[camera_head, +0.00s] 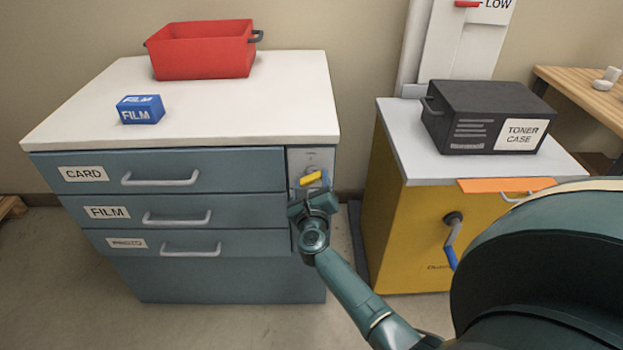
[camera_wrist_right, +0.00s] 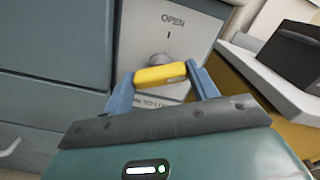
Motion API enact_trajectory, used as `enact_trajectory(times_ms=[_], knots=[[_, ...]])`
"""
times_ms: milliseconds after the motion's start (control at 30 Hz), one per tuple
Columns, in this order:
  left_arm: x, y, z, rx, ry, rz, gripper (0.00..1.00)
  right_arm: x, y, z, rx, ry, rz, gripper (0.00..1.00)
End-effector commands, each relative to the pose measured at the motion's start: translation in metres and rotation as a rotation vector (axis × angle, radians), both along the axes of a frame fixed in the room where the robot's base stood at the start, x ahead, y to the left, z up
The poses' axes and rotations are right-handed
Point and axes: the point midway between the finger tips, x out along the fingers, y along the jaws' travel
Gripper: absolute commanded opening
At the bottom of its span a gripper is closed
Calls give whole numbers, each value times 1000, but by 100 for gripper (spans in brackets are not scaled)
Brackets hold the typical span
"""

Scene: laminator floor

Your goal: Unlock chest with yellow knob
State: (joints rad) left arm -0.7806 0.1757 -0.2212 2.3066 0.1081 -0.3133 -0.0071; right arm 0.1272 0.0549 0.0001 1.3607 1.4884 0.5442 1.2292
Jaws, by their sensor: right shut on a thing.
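The chest (camera_head: 200,265) is a blue-grey drawer unit with a white top and drawers labelled CARD, FILM and a third label that is hard to read. The yellow knob (camera_head: 310,178) is on a light panel (camera_head: 318,158) at the chest's right front. My right gripper (camera_head: 313,187) is shut on the yellow knob, which also shows in the right wrist view (camera_wrist_right: 160,74) between its two blue fingers. The knob lies nearly level there, its right end slightly higher. Above it the panel reads OPEN with a short mark; lettering below is partly hidden. My left gripper is not in view.
A red bin (camera_head: 203,55) and a blue FILM box (camera_head: 140,110) stand on the chest top. To the right, a yellow cabinet (camera_head: 395,225) carries a black toner case (camera_head: 470,120) and has a blue-handled crank (camera_head: 453,240). A narrow floor gap separates the cabinets.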

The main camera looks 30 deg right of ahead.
Motion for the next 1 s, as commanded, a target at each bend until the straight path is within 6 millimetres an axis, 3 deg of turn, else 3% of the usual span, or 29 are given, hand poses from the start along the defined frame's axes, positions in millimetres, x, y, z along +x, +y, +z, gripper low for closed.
enact_trajectory(times_ms=[1000], knots=[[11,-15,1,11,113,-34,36,0,1,0,-778,480,3,35]])
